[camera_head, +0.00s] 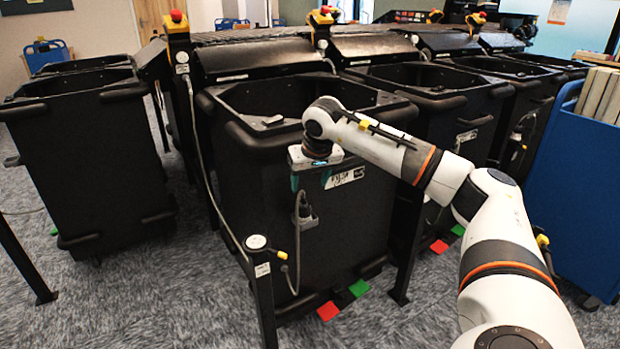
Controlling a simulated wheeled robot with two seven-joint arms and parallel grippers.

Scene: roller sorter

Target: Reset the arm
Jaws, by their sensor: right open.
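My right arm reaches in from the lower right, white with orange rings. Its right gripper (311,182) hangs downward in front of the middle black bin (270,225). The fingers are small and dark with teal parts, and they are apart with nothing seen between them. I cannot tell whether the gripper touches the bin's front wall. A grey cable hangs below the gripper by the bin front. My left gripper and arm are not in view.
More black bins stand at the left (90,160) and right (450,125). A blue cart with books (565,210) is at the right. Open carpet (130,290) lies at the lower left.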

